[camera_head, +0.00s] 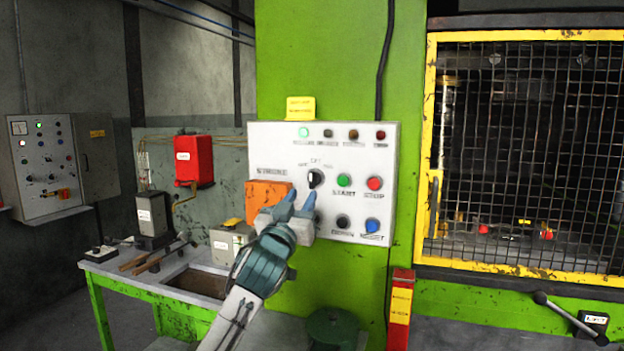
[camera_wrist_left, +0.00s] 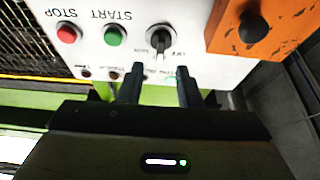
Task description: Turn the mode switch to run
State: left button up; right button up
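The mode switch (camera_head: 315,178) is a black rotary knob with a white pointer mark on the white control panel (camera_head: 268,135). In the head view it sits above a row of dark and blue buttons. My left gripper (camera_head: 293,199) is in front of the panel, a little below and left of the knob, with its two blue-grey fingers apart. In the left wrist view, which is upside down, the knob (camera_wrist_left: 161,41) lies just ahead of the spread fingertips (camera_wrist_left: 158,75). The fingers look empty and apart from the knob. My right gripper is not in view.
A green START button (camera_head: 344,180) and red STOP button (camera_head: 375,183) are right of the knob. An orange box (camera_head: 266,196) protrudes from the panel close to my left gripper. A workbench (camera_head: 150,288) with tools is at left, a caged press (camera_head: 520,150) at right.

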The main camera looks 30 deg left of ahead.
aim_at(311, 181)
pick_arm(q)
jog(key=p+x, duration=0.1)
jog(key=x, duration=0.3)
jog(key=shift+w+a+r+p, duration=0.1)
jog(key=shift+w+r+p, duration=0.1)
jog(key=shift+w+p, duration=0.1)
jog(key=shift+w+a+r, duration=0.1)
jog(key=shift+w+a, duration=0.05)
jog(key=shift+w, duration=0.4)
grip_shut()
